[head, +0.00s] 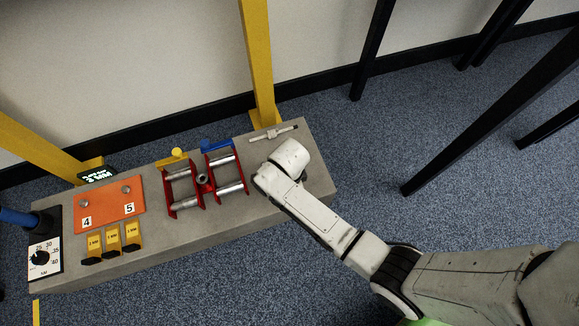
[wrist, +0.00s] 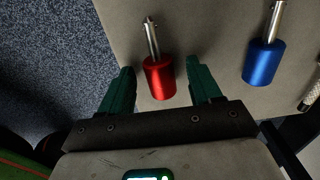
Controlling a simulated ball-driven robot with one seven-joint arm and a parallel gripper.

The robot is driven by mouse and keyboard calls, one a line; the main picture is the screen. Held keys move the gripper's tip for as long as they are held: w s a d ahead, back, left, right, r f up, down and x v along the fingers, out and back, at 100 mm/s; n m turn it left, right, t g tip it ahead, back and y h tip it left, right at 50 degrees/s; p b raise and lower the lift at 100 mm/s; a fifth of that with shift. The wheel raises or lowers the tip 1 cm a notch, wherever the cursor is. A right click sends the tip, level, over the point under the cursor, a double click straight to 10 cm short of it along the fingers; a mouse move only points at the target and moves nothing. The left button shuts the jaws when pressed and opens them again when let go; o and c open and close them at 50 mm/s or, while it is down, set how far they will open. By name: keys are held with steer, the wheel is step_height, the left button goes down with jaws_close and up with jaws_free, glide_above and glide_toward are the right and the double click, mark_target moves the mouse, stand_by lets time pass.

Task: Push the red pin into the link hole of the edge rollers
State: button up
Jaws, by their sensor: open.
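In the wrist view the red pin (wrist: 159,78) lies on the grey bench top, its red handle toward my gripper and its metal shaft pointing away. My gripper (wrist: 160,68) is open, with one green finger on each side of the red handle and a gap on both sides. In the head view my arm hides the red pin and the gripper. The edge rollers (head: 186,205) stand mid-bench, red frames carrying metal rollers. A small round link piece (head: 203,179) sits between the two frames. I cannot make out its hole clearly.
A blue pin (wrist: 262,62) lies right of the red pin. A knurled metal piece (wrist: 311,92) shows at the right edge. The bench (head: 240,222) also holds an orange plate (head: 108,205), yellow blocks (head: 112,238) and a dial (head: 42,258). Yellow posts (head: 258,60) rise behind.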

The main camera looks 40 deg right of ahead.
steer(key=shift+r, duration=0.1)
steer(key=shift+c, duration=0.4)
jaws_close()
steer(key=c, duration=1.1)
jaws_free()
steer(key=shift+r, duration=0.1)
